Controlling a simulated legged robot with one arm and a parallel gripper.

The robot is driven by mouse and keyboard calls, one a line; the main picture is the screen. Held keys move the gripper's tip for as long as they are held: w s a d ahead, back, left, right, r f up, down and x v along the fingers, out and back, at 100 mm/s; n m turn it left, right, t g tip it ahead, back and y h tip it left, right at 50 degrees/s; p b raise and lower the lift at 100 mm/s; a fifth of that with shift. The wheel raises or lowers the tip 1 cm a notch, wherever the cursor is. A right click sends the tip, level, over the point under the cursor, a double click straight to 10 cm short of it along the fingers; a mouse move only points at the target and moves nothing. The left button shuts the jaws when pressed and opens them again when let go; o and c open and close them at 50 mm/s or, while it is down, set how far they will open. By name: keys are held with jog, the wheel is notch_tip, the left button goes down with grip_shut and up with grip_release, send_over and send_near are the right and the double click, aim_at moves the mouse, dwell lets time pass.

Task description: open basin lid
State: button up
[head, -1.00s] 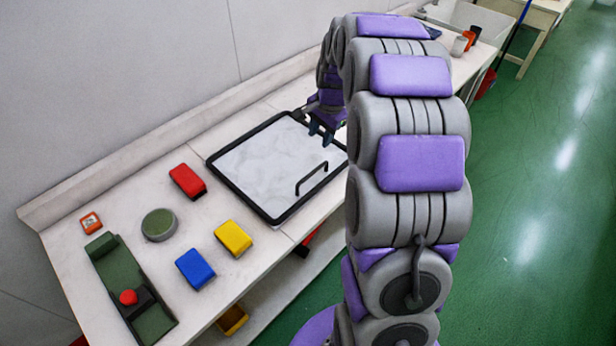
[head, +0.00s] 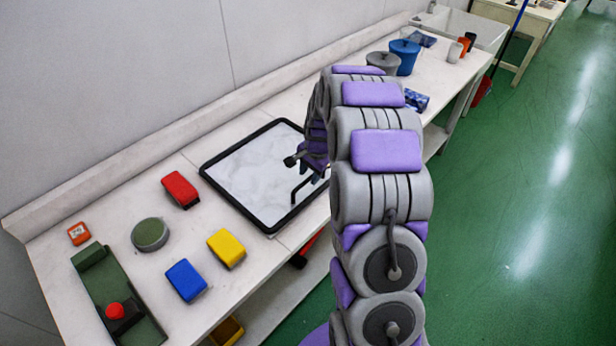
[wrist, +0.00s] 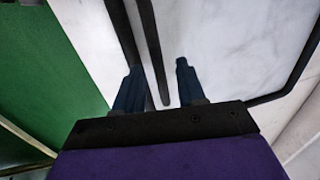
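The basin lid (head: 258,168) is a white marbled panel with a black frame, lying flat in the counter. It also shows in the wrist view (wrist: 225,40). Its black bar handle (head: 297,190) stands near the lid's front edge, partly behind my arm in the head view. In the wrist view the handle (wrist: 152,50) runs down between my fingers, nearer the left one. My gripper (wrist: 157,85) is open, with its two dark blue fingers apart over the lid. Whether the fingers reach down beside the handle is hard to tell.
Red (head: 180,189), yellow (head: 226,249) and blue (head: 186,280) blocks, a round green-grey disc (head: 150,234) and a green device with a red knob (head: 115,311) are left of the lid. Grey (head: 382,64) and blue (head: 404,57) buckets stand farther along the counter (head: 350,88). Green floor lies right.

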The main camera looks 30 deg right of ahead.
jog(key=shift+w+d+f, duration=0.1)
jog(key=shift+d+f, duration=0.45)
jog(key=shift+d, duration=0.3)
jog(key=shift+a+r, duration=0.1)
jog(key=shift+a, duration=1)
jog(key=shift+c, duration=2.1)
jog(key=shift+d, duration=0.7)
grip_shut()
jog(key=shift+a, duration=0.15)
